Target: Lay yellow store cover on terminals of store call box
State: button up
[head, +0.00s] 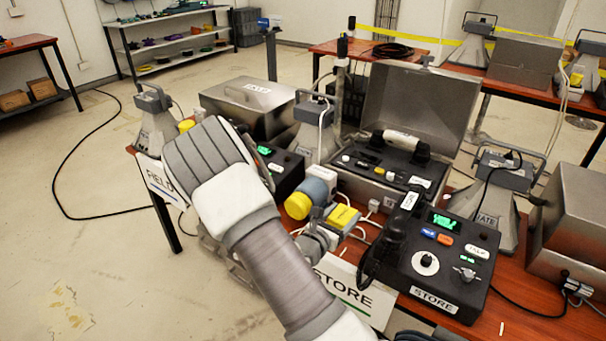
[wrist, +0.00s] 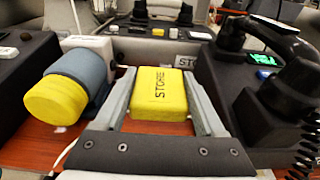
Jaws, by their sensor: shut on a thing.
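I cannot make out the call box terminals or whether the cover touches anything below.
A blue-grey cylinder with a yellow cap (wrist: 58,98) lies close left of the cover. A white STORE card (head: 355,292) hangs at the table's front edge. An open metal case (head: 415,105) with a phone stands behind. Cables cross the red-brown table.

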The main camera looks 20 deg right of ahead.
aim_at(343, 214)
notch_tip(343, 214, up, 7)
jog(key=p, duration=0.4)
jog(key=shift+r, duration=0.1)
jog(key=s+a+n+t+y+b, duration=0.2)
jog(key=a+n+t+y+b, duration=0.25)
jog(key=a, duration=1.05)
jog(key=shift+y, duration=0.25)
jog(key=r+p, duration=0.3)
jog(key=p, duration=0.2)
jog(key=r+p, duration=0.3)
jog(key=p, duration=0.3)
jog(key=shift+s+a+p, duration=0.1)
jog(key=shift+s+p, duration=0.1)
jog(key=shift+p, duration=0.1)
